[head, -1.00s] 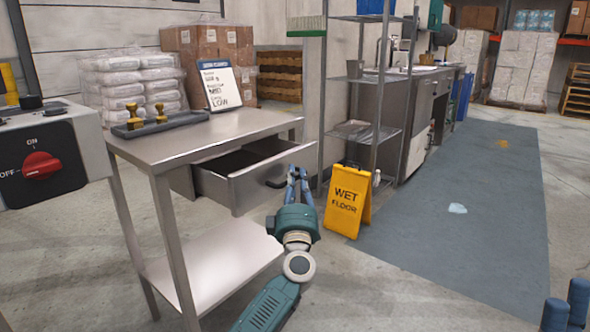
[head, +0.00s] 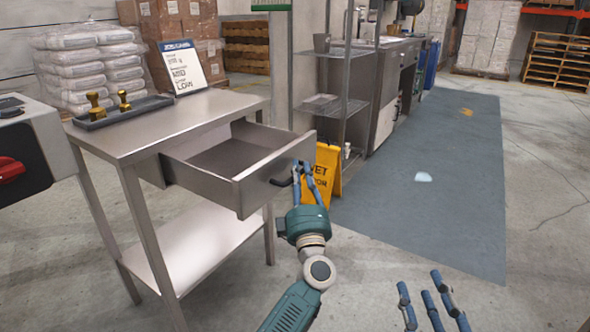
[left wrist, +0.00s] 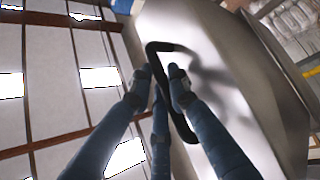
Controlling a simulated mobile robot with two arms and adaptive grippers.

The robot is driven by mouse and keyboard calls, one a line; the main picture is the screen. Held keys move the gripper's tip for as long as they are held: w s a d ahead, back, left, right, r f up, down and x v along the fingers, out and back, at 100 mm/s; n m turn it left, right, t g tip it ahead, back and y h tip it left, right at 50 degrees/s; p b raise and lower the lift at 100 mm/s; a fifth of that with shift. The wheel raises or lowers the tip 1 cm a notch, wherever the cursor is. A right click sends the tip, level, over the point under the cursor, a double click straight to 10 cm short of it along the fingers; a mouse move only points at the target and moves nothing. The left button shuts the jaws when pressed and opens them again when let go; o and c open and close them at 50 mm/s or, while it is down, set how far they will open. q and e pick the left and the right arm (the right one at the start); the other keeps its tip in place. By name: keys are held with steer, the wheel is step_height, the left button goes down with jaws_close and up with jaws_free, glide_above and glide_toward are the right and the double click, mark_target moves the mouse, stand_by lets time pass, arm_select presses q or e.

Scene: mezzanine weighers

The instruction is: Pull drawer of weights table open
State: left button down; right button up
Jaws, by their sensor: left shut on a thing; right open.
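The steel weights table (head: 215,108) stands at the left in the head view. Its drawer (head: 240,192) is pulled well out, and its empty inside shows. The black drawer handle (head: 281,182) is on the drawer's front. My left gripper (head: 301,168) is at the handle, with its blue fingers shut on it. In the left wrist view the fingers (left wrist: 162,92) close around the black bar handle (left wrist: 160,60), beside the shiny drawer front (left wrist: 215,70). My right gripper (head: 431,296) is open and empty at the bottom right of the head view, above the floor.
A yellow wet floor sign (head: 328,172) stands just behind the drawer front. On the tabletop are a grey tray (head: 140,107) with brass weights and a sign card (head: 183,68). A switch box (head: 30,150) is at the left edge. The blue-grey mat (head: 430,190) is mostly clear.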

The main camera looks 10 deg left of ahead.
arm_select(q)
steer(key=shift+f, duration=0.2)
steer(key=c, duration=1.9)
jaws_free()
steer(key=shift+a, duration=0.1)
steer(key=shift+r, duration=0.1)
